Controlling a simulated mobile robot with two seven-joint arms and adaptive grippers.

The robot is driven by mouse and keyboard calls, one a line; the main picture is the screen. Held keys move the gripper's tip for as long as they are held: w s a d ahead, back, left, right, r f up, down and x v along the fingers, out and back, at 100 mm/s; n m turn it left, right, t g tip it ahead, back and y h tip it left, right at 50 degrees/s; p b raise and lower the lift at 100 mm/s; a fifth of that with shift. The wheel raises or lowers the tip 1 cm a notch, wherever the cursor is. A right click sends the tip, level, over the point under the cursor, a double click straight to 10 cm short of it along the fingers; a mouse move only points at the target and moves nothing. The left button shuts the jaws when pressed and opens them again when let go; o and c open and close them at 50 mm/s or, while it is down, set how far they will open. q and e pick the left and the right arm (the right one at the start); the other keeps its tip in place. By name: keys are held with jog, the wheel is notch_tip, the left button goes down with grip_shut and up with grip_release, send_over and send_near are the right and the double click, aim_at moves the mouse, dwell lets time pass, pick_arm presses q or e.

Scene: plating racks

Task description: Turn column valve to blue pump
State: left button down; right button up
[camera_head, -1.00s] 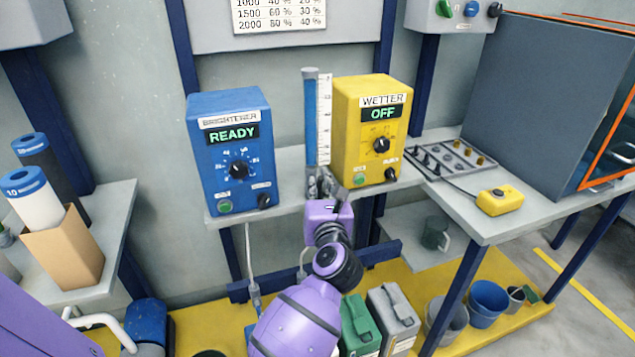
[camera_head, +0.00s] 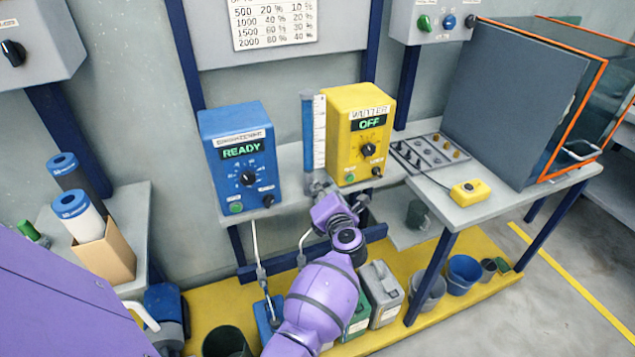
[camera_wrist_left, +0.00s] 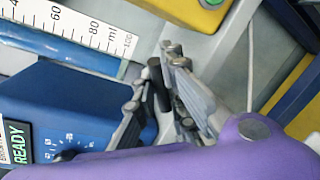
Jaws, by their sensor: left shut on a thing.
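The blue pump (camera_head: 222,185), labelled as the brightener, reads READY. The measuring column (camera_head: 308,135), with blue in its tube and a white scale, stands between it and the yellow pump (camera_head: 343,158). My left gripper (camera_head: 318,183) is at the foot of the column and hides most of the valve in the head view. In the left wrist view, the column's scale (camera_wrist_left: 75,28) lies at upper left, and the dark valve handle (camera_wrist_left: 156,88) sits between my left gripper's fingers (camera_wrist_left: 155,100), which are shut on it. My right gripper is not in view.
The yellow pump's display reads OFF. A tray of small parts (camera_head: 425,155) and a yellow box with a button (camera_head: 468,192) lie on the right-hand bench. Canisters (camera_head: 380,293) and buckets (camera_head: 463,273) stand below on the yellow platform.

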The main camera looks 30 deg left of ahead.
pick_arm(q)
jog(key=shift+w+d+r+m+p, duration=0.1)
jog(key=shift+m+p, duration=0.2)
jog(key=shift+m, duration=0.2)
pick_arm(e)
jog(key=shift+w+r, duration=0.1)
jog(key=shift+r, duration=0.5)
pick_arm(q)
jog(key=shift+f+m, duration=0.2)
jog(key=shift+m, duration=0.1)
jog(key=c, duration=1.8)
grip_release()
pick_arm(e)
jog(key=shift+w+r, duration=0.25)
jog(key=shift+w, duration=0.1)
